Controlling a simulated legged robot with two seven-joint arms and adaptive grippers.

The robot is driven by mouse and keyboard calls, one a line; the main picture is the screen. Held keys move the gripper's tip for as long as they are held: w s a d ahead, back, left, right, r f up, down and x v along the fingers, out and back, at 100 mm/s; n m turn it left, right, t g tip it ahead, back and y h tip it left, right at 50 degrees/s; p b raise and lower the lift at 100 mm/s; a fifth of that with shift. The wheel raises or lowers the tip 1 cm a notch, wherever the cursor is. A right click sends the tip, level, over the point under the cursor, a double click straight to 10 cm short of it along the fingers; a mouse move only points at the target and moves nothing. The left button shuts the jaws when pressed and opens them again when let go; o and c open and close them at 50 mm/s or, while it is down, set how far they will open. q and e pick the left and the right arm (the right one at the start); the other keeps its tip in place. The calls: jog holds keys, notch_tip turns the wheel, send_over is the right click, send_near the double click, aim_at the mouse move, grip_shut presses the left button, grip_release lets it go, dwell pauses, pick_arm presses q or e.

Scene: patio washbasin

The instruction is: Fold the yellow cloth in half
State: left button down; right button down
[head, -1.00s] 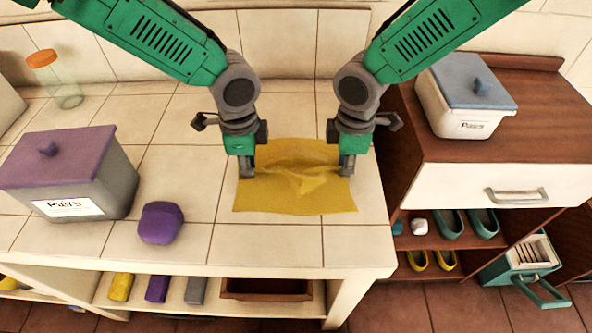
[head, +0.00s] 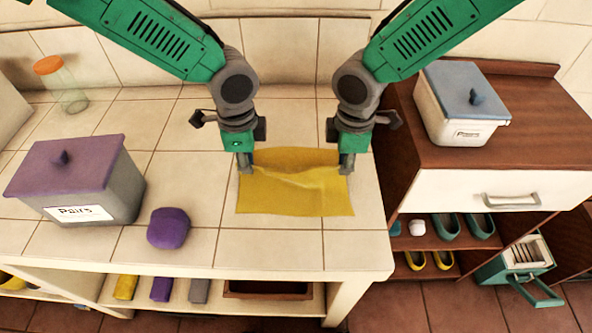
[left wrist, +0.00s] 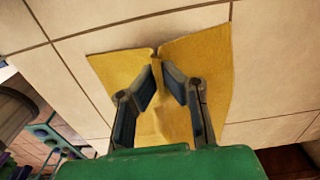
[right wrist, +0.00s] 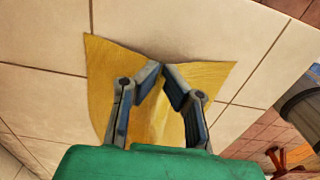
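The yellow cloth (head: 295,200) lies on the tiled counter, with a raised crease running across it between my two grippers. My left gripper (head: 246,170) is at the cloth's left side and my right gripper (head: 346,170) at its right side. In the left wrist view, the fingers of my left gripper (left wrist: 160,68) close together on a pinched ridge of the cloth (left wrist: 208,75). In the right wrist view, my right gripper (right wrist: 162,70) likewise pinches the cloth (right wrist: 105,75) at its edge. The fingertips partly hide the gripped fabric.
A jar with an orange lid (head: 68,88) is at the back left. A blue-lidded box (head: 455,110) sits on the brown cabinet (head: 540,125). Counter around the cloth is clear.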

pick_arm(q)
jog(key=shift+a+r+p, duration=0.15)
jog(key=shift+r+p, duration=0.25)
jog(key=shift+r, duration=0.25)
pick_arm(e)
jog(key=shift+a+r, duration=0.15)
jog(key=shift+r, duration=0.55)
pick_arm(q)
jog(key=shift+a, duration=0.1)
pick_arm(e)
jog(key=shift+a, duration=0.1)
jog(key=shift+r, duration=0.1)
